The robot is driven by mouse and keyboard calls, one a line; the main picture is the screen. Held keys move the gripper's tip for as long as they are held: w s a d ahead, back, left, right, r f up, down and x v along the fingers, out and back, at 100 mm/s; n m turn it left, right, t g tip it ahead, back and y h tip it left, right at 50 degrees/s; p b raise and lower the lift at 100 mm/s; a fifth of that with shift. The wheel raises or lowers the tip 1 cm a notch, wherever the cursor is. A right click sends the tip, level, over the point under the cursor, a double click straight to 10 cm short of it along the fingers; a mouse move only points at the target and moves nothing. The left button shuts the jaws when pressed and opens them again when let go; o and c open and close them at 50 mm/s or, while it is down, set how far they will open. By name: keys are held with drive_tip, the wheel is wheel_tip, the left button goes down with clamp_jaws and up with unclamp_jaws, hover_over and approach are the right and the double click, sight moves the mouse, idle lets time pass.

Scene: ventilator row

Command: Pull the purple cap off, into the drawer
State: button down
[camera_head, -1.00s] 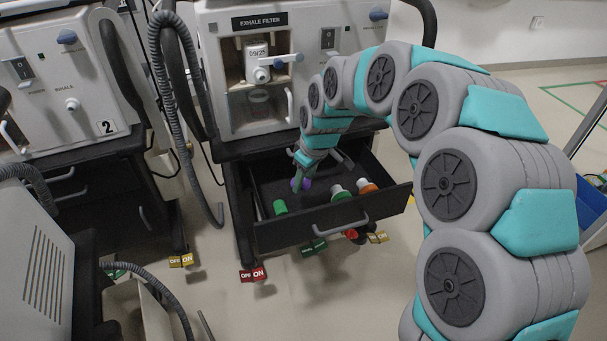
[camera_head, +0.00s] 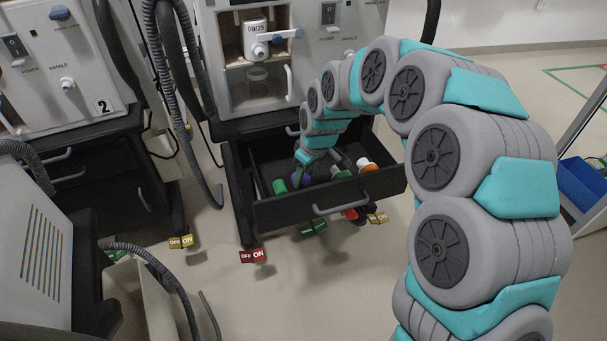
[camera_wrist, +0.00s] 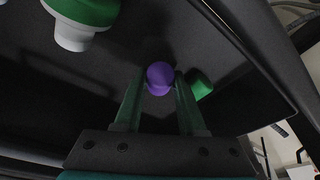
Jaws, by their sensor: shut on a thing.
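The purple cap (camera_wrist: 160,75) is held between the tips of my gripper's green fingers (camera_wrist: 158,88) in the wrist view. In the head view the purple cap (camera_head: 296,181) shows low inside the open drawer (camera_head: 335,205), with my gripper (camera_head: 302,165) reaching down onto it from above. Nothing is visibly attached to the cap; whether it touches the drawer floor I cannot tell. A green cap (camera_head: 279,187) lies just left of it in the head view, and it also shows close beside the right finger in the wrist view (camera_wrist: 200,84).
A white piece with a green end (camera_head: 341,174) and one with an orange end (camera_head: 366,165) are in the drawer's right part. The drawer stands open below the machine with a white filter unit (camera_head: 256,38). Red and yellow tags (camera_head: 252,256) hang near the floor.

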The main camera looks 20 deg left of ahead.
drive_tip(key=shift+c, duration=2.1)
unclamp_jaws()
drive_tip(key=shift+r, duration=0.1)
drive_tip(key=w+a+p+v, duration=0.1)
drive_tip(key=v, duration=1.4)
drive_tip(key=shift+a+r+p, duration=0.3)
drive_tip(key=shift+r+p, duration=0.05)
drive_tip(key=shift+r, duration=0.05)
drive_tip(key=shift+s, duration=0.1)
drive_tip(key=s+d+m+g+h, duration=0.2)
drive_tip(key=s+d+m, duration=0.7)
drive_tip(key=s+d, duration=1.5)
drive_tip(key=s+d+f+m+g, duration=0.1)
drive_tip(key=s+d+f+m, duration=0.2)
drive_tip(key=s+d, duration=0.3)
drive_tip(key=s+m, duration=0.1)
drive_tip(key=s, duration=0.2)
drive_tip(key=shift+s+d+h, duration=0.15)
drive_tip(key=shift+d+h, duration=0.15)
drive_tip(key=shift+d, duration=0.1)
